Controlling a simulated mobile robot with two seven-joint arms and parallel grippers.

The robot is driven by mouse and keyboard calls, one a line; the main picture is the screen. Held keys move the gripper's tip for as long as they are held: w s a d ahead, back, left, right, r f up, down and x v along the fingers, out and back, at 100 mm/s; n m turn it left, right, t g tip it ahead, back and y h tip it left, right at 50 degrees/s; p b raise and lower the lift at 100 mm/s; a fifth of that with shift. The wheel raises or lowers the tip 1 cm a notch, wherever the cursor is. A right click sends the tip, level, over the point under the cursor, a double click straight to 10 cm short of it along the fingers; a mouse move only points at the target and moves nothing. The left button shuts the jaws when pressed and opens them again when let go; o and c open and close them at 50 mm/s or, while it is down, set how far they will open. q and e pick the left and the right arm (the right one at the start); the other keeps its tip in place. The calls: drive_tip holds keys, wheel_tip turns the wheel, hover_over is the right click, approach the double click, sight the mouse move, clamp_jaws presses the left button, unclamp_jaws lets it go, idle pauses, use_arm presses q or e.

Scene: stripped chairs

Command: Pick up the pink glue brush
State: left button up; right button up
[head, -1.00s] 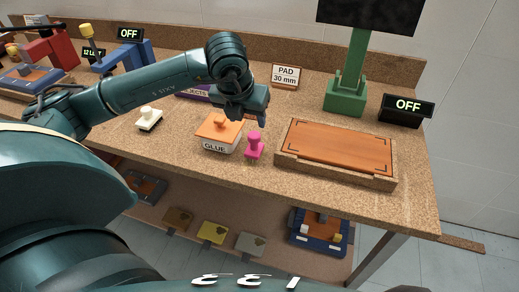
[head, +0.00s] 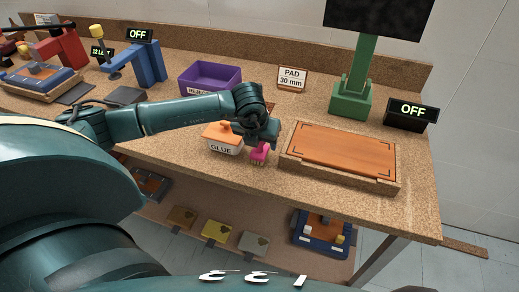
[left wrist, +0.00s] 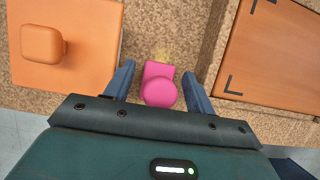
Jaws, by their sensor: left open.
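The pink glue brush (head: 260,153) stands on the cork-coloured bench just right of the glue pot (head: 221,147), a white box with an orange lid. My left gripper (head: 262,146) is lowered over the brush from above. In the left wrist view, the pink brush (left wrist: 159,86) sits between the two open blue fingers (left wrist: 154,84), with a small gap on each side; pale bristles show at its far end. The orange lid (left wrist: 75,45) is close to the left finger. My right gripper is not in view.
A wooden tray with an orange board (head: 340,149) lies right of the brush. Behind are a purple bin (head: 208,78), a "PAD 30 mm" sign (head: 292,79), a green stand (head: 353,100) and an "OFF" display (head: 411,111). A lower shelf (head: 190,205) holds several pieces.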

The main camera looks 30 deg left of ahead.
use_arm(q)
drive_tip(key=shift+c, duration=0.3)
drive_tip(key=c, duration=0.9)
drive_tip(key=shift+o, duration=0.2)
